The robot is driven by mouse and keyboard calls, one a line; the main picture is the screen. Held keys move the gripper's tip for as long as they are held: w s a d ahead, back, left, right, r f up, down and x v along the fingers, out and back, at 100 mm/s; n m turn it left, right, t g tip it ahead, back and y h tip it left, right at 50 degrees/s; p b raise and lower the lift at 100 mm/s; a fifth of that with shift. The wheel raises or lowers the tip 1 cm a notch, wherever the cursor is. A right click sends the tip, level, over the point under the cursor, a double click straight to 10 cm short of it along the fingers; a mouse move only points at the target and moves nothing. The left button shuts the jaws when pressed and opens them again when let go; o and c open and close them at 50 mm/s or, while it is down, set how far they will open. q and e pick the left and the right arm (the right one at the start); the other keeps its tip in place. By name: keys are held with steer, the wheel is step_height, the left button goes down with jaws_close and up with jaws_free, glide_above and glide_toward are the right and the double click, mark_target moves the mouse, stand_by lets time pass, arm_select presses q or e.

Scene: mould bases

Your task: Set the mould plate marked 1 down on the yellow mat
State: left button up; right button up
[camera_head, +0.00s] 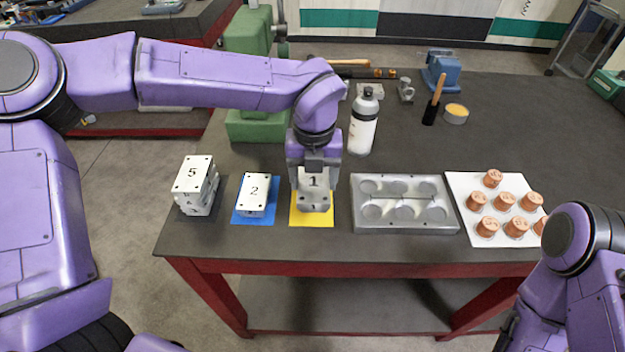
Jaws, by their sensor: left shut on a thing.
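The mould plate marked 1 (314,182) is a pale block in my left gripper (314,199), which points down over the yellow mat (312,220). The gripper is shut on the plate and partly covers it. The yellow mat shows around and in front of the plate; I cannot tell whether the plate touches it. My right arm shows at the lower right, but its gripper is out of the picture.
A plate marked 2 (254,191) lies on a blue mat (238,216) to the left. A stack topped by a plate marked 5 (193,173) stands further left. A grey tray with round hollows (405,222) is close on the right, and a white board (470,183) holds several copper pieces. A bottle (363,128) stands behind.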

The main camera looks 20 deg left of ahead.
mark_target(312, 178)
arm_select(q)
steer(key=w+f, duration=0.1)
steer(key=w+a+f+p, duration=0.1)
steer(key=f, duration=0.1)
steer(key=w+f, duration=0.1)
steer(key=f, duration=0.1)
steer(key=shift+w+a, duration=0.25)
steer(key=shift+w, duration=0.15)
steer(key=f, duration=0.2)
steer(key=f+p, duration=0.1)
steer(key=f, duration=0.1)
steer(key=shift+w+a, duration=0.1)
steer(key=shift+w, duration=0.2)
steer(key=shift+s, duration=0.1)
steer(key=o, duration=1.5)
steer(key=shift+f, duration=0.1)
steer(key=shift+r, duration=0.35)
step_height(312, 178, up, 12)
steer(key=shift+f+b, duration=0.15)
steer(key=shift+b, duration=0.9)
